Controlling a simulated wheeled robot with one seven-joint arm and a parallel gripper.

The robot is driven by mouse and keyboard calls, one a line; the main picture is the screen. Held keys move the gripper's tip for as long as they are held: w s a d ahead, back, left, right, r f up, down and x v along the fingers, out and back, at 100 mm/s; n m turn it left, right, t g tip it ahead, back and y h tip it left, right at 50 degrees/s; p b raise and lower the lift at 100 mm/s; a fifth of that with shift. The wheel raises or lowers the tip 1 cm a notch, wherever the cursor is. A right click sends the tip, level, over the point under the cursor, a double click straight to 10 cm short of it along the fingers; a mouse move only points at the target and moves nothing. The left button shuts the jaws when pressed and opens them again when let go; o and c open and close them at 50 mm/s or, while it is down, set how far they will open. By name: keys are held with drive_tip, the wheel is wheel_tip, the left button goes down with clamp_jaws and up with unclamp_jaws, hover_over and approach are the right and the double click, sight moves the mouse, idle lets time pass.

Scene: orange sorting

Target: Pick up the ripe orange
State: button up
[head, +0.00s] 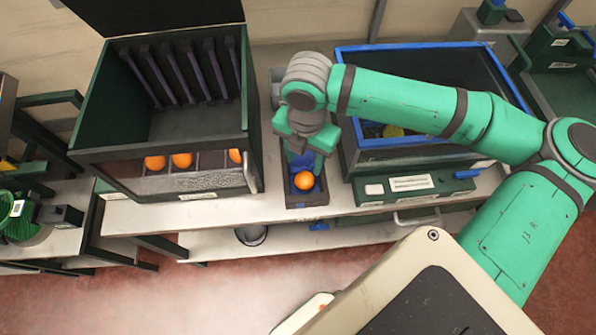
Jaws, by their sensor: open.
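A ripe orange (304,181) lies in the near end of a narrow dark tray (307,199) on the bench. My gripper (305,162) points down over this tray, right behind and above the orange. Its blue fingers are partly hidden by the green gripper body, and the jaws are open. I cannot tell whether a finger touches the orange. The orange's front and top show clear.
At left stands an open dark crate (205,184) with several oranges (182,160) behind its clear front. At right a blue-rimmed bin (400,150) holds a yellowish fruit (393,131). Both stand close beside the narrow tray.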

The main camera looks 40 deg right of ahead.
sight(305, 177)
drive_tip(key=f, duration=0.3)
drive_tip(key=shift+s+d+f, duration=0.1)
drive_tip(key=shift+s+f, duration=0.3)
drive_tip(key=shift+w+f, duration=0.2)
drive_tip(key=shift+f, duration=2.45)
drive_tip(key=shift+c, duration=0.4)
drive_tip(key=c, duration=0.6)
drive_tip(key=shift+c, duration=0.2)
drive_tip(key=shift+r, duration=0.15)
